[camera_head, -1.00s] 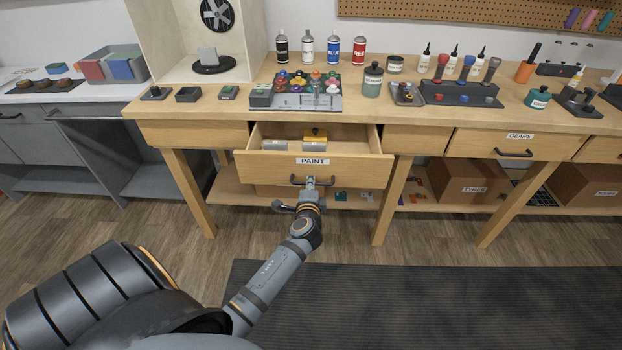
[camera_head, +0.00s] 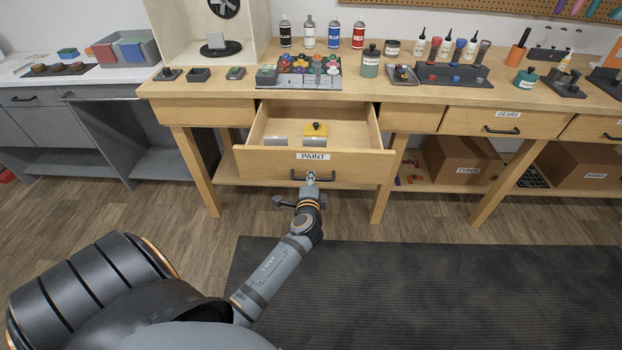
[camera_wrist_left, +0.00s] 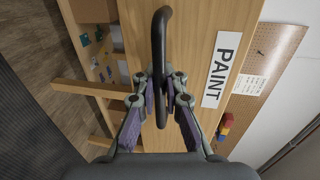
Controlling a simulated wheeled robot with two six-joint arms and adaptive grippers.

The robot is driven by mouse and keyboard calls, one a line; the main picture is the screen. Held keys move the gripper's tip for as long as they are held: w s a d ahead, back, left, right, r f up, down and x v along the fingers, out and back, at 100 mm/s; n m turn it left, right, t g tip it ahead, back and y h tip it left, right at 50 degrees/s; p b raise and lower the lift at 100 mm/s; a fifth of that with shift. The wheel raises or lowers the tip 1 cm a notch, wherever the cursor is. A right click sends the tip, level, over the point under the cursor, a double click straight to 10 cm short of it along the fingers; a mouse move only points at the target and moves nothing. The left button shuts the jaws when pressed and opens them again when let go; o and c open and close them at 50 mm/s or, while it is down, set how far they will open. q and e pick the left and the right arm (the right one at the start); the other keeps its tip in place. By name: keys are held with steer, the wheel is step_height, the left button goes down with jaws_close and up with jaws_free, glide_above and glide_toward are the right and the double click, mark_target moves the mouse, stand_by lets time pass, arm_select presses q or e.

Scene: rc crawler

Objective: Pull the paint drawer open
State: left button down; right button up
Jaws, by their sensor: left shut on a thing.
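The wooden paint drawer (camera_head: 350,166) stands well out of the bench, with its PAINT label (camera_head: 313,156) on the front. Inside it lie a yellow item (camera_head: 315,131) and grey blocks (camera_head: 275,141). My left gripper (camera_head: 311,177) is at the black bar handle (camera_head: 328,178) below the label. In the left wrist view the fingers of my left gripper (camera_wrist_left: 161,98) are shut around the dark handle (camera_wrist_left: 158,50), and the PAINT label shows beside it (camera_wrist_left: 221,69). My right gripper is not in view.
The workbench top (camera_head: 220,87) holds a rack of paint pots (camera_head: 298,70), spray cans (camera_head: 334,34) and bottles. The gears drawer (camera_head: 508,122) is shut. Boxes sit on the lower shelf. A dark mat (camera_head: 430,290) covers the floor in front.

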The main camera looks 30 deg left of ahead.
arm_select(q)
steer(key=shift+r, duration=0.1)
steer(key=c, duration=1.7)
jaws_free()
steer(key=v, duration=0.7)
steer(key=shift+s+d, duration=0.15)
steer(key=shift+s, duration=0.1)
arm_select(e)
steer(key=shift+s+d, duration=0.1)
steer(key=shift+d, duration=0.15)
